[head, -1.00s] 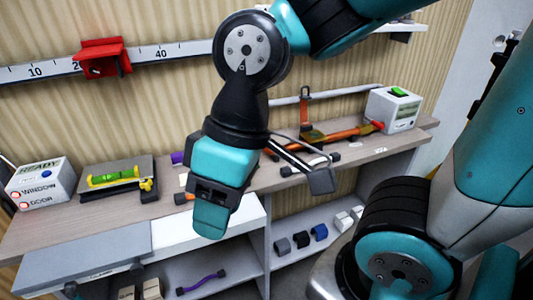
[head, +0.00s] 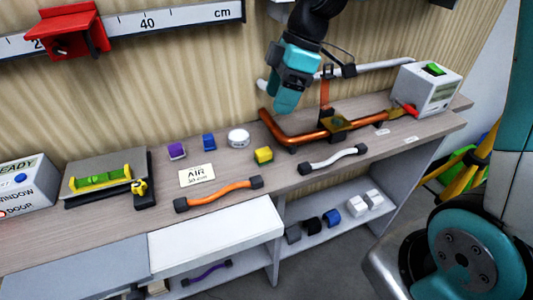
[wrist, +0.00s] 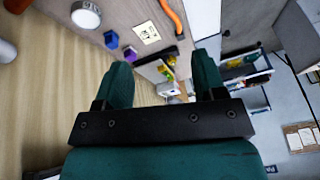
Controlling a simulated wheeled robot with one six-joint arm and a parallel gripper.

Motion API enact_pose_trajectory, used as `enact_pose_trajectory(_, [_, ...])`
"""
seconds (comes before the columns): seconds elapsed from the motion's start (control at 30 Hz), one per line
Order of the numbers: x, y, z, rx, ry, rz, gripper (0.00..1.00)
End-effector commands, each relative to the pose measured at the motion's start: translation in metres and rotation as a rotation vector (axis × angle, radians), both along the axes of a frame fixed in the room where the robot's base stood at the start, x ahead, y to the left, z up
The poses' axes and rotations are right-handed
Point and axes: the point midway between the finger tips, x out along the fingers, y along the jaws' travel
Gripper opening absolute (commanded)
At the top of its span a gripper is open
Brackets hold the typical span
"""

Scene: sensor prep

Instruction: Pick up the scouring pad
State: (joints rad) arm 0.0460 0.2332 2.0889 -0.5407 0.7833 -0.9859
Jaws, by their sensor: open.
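I cannot tell for certain which thing is the scouring pad. A small yellow block (head: 263,155) with darker sides lies on the bench shelf, and a flat olive-brown piece (head: 339,122) sits by the copper pipe. My gripper (head: 285,106) is raised over the back of the shelf, near the left end of the copper pipe (head: 296,138). In the wrist view my gripper (wrist: 163,78) has its two teal fingers apart with nothing held between them. The yellow block is not clear in the wrist view.
A purple block (head: 176,151), a blue block (head: 209,142) and a round white disc (head: 238,138) stand along the back. An orange hose (head: 218,195) and a white hose (head: 333,158) lie in front. A white meter box (head: 427,90) stands at right.

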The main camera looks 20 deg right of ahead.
Motion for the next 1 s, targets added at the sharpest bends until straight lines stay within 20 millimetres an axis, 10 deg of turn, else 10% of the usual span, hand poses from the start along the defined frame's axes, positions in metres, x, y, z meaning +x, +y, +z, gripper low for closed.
enact_pose_trajectory(0.27, [0.061, -0.052, -0.041, 0.025, -0.101, 0.272, 0.64])
enact_pose_trajectory(1.0, [0.059, -0.007, -0.153, 0.024, -0.108, 0.287, 0.64])
